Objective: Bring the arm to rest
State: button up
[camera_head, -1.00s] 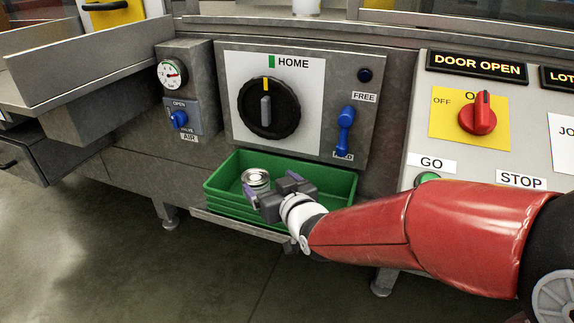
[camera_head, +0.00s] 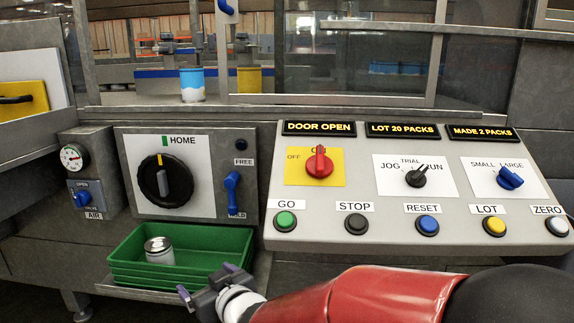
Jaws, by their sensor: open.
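My red arm (camera_head: 345,297) reaches in from the lower right. My gripper (camera_head: 207,292) is at its end, with the jaws open and nothing seen between them. The gripper is at the front right of the green tray (camera_head: 222,236), low in the picture. A silver-topped can (camera_head: 159,250) stands upright inside the tray at its left, apart from the gripper.
A control panel with a red switch (camera_head: 319,164) and several push buttons, such as the green GO button (camera_head: 285,221), lies above my arm. The HOME dial (camera_head: 165,181) and a blue lever (camera_head: 232,192) are above the tray. A blue-and-white can (camera_head: 192,84) stands behind.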

jog(key=s+d+m+g+h, duration=0.15)
jog(key=d+h, duration=0.25)
jog(key=d, duration=0.5)
jog(key=s+d+m+h, duration=0.2)
jog(key=d+h, duration=0.1)
jog(key=d, duration=0.6)
jog(key=s+d+m+g+h, duration=0.2)
jog(key=s+d+m+g, duration=0.2)
jog(key=s+d, duration=0.9)
jog(key=s+m, duration=0.1)
jog(key=s, duration=0.2)
jog(key=shift+s+d+r+h, duration=0.15)
jog(key=shift+s+d+h, duration=0.1)
jog(key=shift+s+h, duration=0.05)
